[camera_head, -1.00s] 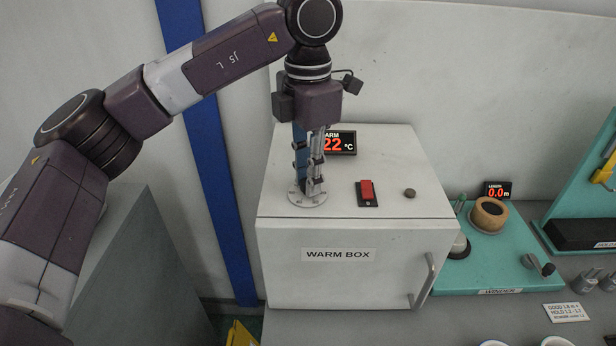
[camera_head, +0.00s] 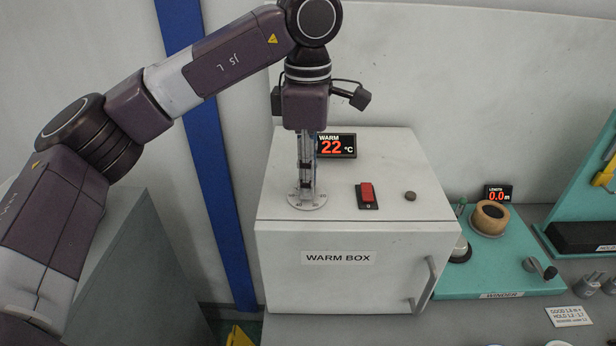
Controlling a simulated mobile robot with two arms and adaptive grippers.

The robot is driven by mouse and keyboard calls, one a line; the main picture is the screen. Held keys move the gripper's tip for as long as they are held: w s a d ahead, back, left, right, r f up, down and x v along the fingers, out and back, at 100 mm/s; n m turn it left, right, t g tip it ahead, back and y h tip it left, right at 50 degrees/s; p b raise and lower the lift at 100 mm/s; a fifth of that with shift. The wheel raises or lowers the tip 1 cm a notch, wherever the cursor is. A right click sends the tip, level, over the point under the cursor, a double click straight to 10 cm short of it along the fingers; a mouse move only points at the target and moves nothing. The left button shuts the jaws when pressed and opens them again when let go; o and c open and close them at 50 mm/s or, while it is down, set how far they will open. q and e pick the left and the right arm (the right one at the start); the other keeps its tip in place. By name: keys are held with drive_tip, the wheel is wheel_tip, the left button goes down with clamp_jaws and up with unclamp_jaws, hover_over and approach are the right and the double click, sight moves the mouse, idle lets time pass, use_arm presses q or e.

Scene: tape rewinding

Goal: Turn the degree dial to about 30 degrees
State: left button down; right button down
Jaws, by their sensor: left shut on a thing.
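The degree dial's pale round scale plate (camera_head: 307,203) lies on top of the warm box (camera_head: 370,205), at its left. Numbers show along its front edge. My left gripper (camera_head: 307,197) points straight down over the plate and is shut on the dial knob, which the fingers mostly hide. The dial's pointer setting cannot be made out. A display (camera_head: 336,146) behind the dial reads WARM 22 °C in red. My right gripper is not in view.
A red switch (camera_head: 367,192) and a small dark knob (camera_head: 410,196) sit right of the dial on the box top. A turquoise winder (camera_head: 500,283) stands further right. The box door has a handle (camera_head: 427,284).

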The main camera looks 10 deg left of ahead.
use_arm(q)
drive_tip(key=shift+w+r, duration=0.1)
drive_tip(key=shift+r, duration=0.05)
drive_tip(key=c, duration=1.8)
unclamp_jaws()
wheel_tip(320, 180, up, 12)
